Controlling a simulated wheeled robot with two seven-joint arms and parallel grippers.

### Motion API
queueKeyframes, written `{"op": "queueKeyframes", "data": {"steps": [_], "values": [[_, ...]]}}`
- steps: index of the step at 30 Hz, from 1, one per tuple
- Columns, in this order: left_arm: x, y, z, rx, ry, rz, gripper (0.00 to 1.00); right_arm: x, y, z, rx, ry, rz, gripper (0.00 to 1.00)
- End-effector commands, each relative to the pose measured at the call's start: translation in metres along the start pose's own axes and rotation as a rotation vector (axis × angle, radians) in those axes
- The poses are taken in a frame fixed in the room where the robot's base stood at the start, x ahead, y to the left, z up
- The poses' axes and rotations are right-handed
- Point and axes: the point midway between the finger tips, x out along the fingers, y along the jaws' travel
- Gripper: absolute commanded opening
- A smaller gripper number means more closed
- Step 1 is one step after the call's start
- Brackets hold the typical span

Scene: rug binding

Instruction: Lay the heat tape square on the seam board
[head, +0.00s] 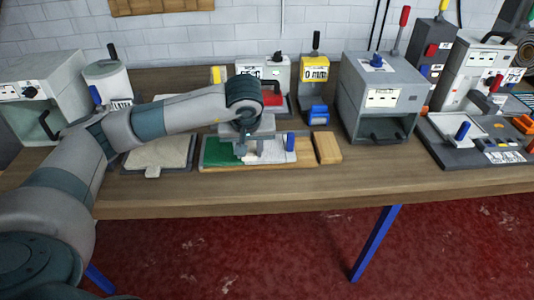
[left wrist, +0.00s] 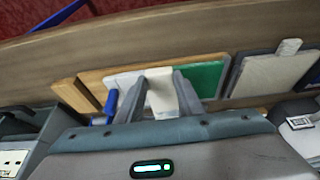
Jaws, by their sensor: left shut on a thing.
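The seam board (head: 303,152) lies near the table's front edge, a wooden board with a green piece (head: 222,152) on its left and a white piece (head: 278,150) on its right. My left gripper (head: 241,153) is over the middle of the board, where the two pieces meet. In the left wrist view, its fingers are shut on a pale strip, the heat tape (left wrist: 161,92), which lies over the line between white and green. The arm and gripper hide much of the tape in the head view. I cannot tell whether the tape touches the board. My right gripper is not in view.
A cream pad with a tab (head: 158,152) lies on a dark tray left of the board. A wooden block (head: 327,148) adjoins its right end, and a blue peg (head: 290,141) stands there. A grey box oven (head: 380,98) and several devices stand behind and right.

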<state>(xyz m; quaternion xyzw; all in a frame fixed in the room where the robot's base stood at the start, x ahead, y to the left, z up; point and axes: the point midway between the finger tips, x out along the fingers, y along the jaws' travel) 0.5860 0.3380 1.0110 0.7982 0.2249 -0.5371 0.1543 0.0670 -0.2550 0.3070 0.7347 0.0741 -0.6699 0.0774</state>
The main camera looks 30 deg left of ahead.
Motion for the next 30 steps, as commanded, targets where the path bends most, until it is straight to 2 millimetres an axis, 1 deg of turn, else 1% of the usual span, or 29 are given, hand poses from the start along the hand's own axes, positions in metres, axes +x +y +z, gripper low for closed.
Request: {"op": "queueKeyframes", "data": {"steps": [1, 4, 6, 20, 26, 30], "values": [[0.005, -0.009, -0.004, -0.002, 0.002, -0.006, 0.08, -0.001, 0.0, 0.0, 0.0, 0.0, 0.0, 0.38], [0.009, -0.017, -0.01, 0.002, 0.008, -0.005, 0.08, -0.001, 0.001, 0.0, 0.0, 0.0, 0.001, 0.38], [0.01, -0.019, -0.012, 0.003, 0.01, -0.005, 0.08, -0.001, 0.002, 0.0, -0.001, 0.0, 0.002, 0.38], [0.013, -0.019, -0.01, 0.005, 0.009, -0.004, 0.08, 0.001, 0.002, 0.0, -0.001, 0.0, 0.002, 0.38], [0.023, -0.019, -0.006, 0.005, 0.007, -0.004, 0.08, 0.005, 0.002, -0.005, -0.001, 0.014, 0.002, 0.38], [0.033, -0.019, -0.002, 0.005, 0.008, -0.004, 0.08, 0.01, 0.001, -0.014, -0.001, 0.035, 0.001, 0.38]]}}
